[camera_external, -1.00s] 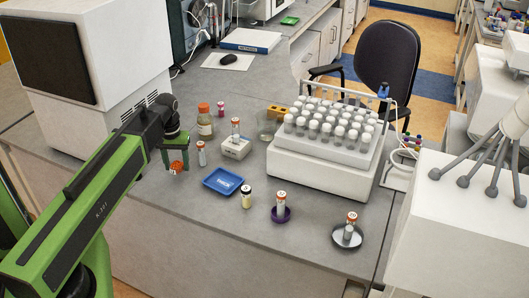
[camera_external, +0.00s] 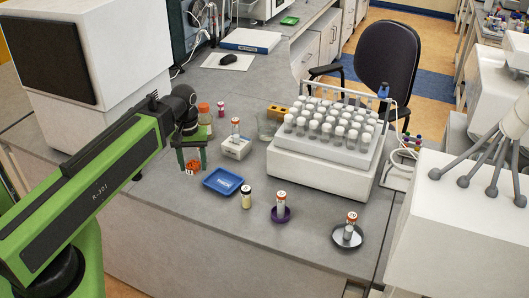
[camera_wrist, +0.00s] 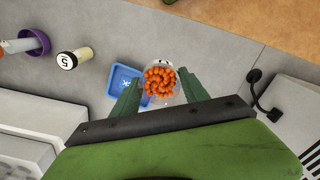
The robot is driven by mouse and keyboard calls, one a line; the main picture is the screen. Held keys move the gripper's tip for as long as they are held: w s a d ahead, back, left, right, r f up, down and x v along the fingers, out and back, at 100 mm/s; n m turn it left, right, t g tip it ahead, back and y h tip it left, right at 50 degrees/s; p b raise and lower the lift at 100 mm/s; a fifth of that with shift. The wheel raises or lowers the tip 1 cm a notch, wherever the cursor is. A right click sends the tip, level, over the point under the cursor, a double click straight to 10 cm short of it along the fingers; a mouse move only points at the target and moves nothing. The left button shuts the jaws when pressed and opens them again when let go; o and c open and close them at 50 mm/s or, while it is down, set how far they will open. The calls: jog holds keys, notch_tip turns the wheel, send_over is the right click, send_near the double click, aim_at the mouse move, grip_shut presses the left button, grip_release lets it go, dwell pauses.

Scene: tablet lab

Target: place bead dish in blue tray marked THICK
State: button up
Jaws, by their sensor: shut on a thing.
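My gripper (camera_external: 191,158) is shut on the bead dish (camera_external: 192,168), a small clear dish of orange beads. In the wrist view the dish (camera_wrist: 160,83) sits between the two green fingers. The blue tray (camera_external: 213,188) lies on the bench just right of and nearer the camera than the dish. In the wrist view the tray (camera_wrist: 118,74) shows to the left of the dish and is partly hidden by a finger. The dish appears held above the bench, apart from the tray.
A capped vial (camera_external: 246,197), a vial in a purple holder (camera_external: 280,213) and a vial in a metal dish (camera_external: 347,237) stand right of the tray. A white block with a vial (camera_external: 238,149) stands behind it. A large tube rack (camera_external: 320,175) fills the right.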

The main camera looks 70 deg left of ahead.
jog(key=w+d, duration=1)
jog(key=w, duration=0.1)
jog(key=b, duration=0.6)
send_over(223, 183)
jog(key=shift+m, duration=0.4)
jog(key=f, duration=0.6)
jog(key=shift+w+d+f, duration=0.2)
jog(key=shift+d, duration=0.05)
jog(key=shift+s+a, duration=0.1)
jog(key=shift+a, duration=0.25)
notch_tip(223, 183, down, 4)
jog(key=b, duration=0.4)
jog(key=shift+f+b, duration=0.15)
jog(key=shift+b, duration=0.2)
jog(key=shift+d+r, duration=0.1)
jog(key=shift+r, duration=0.1)
jog(key=shift+f, duration=0.15)
jog(key=o, duration=1.4)
